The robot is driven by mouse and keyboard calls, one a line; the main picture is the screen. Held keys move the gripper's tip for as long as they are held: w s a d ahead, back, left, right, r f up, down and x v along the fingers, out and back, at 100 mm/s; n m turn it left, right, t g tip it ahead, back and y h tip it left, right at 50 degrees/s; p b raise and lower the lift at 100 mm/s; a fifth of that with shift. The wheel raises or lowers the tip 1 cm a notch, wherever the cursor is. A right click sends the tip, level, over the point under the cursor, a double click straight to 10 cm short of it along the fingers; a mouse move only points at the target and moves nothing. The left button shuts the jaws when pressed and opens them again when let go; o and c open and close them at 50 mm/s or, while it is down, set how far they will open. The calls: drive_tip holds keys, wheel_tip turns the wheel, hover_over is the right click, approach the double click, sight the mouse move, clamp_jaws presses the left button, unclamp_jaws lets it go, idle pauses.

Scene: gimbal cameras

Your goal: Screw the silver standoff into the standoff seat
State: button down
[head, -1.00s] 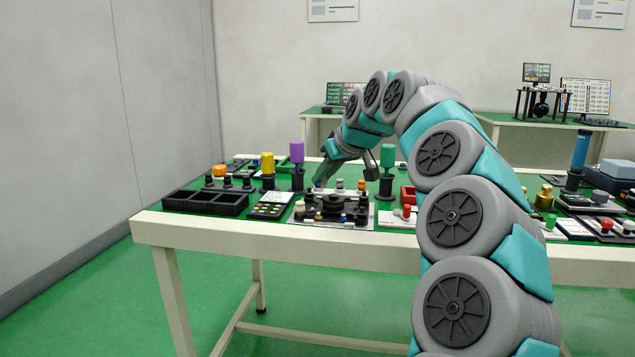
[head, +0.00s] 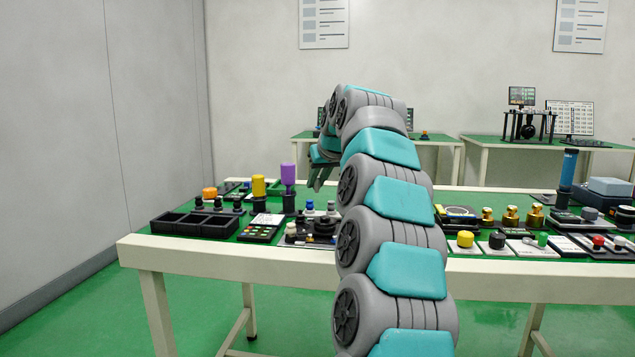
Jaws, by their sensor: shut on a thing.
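My gripper (head: 316,182) is above the table, to the left of my arm's upper links, with its fingers pointing down. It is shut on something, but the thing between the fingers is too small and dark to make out. I cannot pick out the silver standoff by itself in the head view. Below the gripper is a dark fixture plate (head: 296,238) with small knobs and pegs, its right part hidden behind my arm. I cannot tell the standoff seat apart on it. Behind the plate stand a blue-topped peg (head: 310,206) and a grey-topped peg (head: 331,207).
A purple-handled tool (head: 288,174) and a yellow-handled one (head: 258,187) stand upright left of the gripper. A black compartment tray (head: 195,224) lies at the left. Brass knobs (head: 511,215) and a blue-topped post (head: 567,168) are at the right. My arm hides the table's middle.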

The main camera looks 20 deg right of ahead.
drive_tip(key=shift+r, duration=0.1)
drive_tip(key=shift+f+b, duration=1.8)
drive_tip(key=shift+f, duration=1.2)
drive_tip(key=shift+f, duration=0.9)
drive_tip(key=c, duration=0.7)
unclamp_jaws()
drive_tip(key=v, duration=0.8)
drive_tip(key=shift+d, duration=0.1)
drive_tip(key=shift+f, duration=0.1)
